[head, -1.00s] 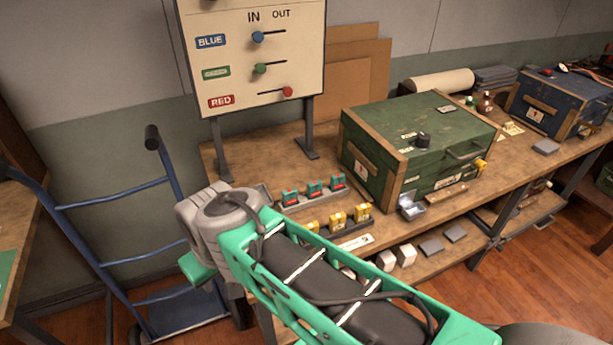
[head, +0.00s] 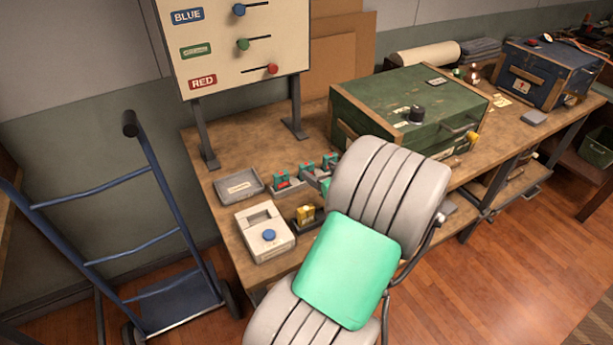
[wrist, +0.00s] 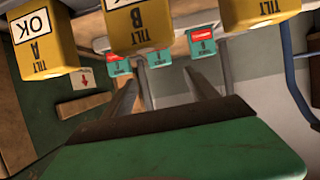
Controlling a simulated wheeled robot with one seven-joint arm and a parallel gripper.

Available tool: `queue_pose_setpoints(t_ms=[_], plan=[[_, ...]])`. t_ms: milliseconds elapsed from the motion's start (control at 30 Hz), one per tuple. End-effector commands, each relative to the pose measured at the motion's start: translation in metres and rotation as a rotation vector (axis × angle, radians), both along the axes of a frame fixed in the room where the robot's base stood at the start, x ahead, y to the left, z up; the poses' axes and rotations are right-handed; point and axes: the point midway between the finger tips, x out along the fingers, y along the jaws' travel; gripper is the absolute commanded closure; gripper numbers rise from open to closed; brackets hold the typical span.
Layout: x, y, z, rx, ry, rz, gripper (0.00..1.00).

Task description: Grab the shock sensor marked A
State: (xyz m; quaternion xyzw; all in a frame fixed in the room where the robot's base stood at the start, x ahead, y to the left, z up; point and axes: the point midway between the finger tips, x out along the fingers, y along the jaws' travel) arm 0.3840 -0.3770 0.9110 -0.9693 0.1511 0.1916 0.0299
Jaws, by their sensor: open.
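Yellow tilt sensors, including A (wrist: 40,45) and B (wrist: 138,25), stand close in the wrist view. A grey tray (head: 256,193), a white box with a blue button (head: 252,242), a green crate (head: 375,95) and the switch board's posts (head: 204,130) are nearby.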

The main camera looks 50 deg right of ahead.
Motion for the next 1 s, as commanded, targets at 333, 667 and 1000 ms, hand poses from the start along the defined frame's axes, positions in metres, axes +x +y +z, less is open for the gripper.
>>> queue_pose_setpoints(t_ms=[333, 667, 1000], plan=[[0.049, -0.011, -0.020, 0.002, 0.001, 0.007, 0.33], [0.065, -0.018, -0.029, 0.000, 0.001, 0.001, 0.33], [0.065, -0.018, -0.029, 0.000, 0.002, 0.002, 0.59]])
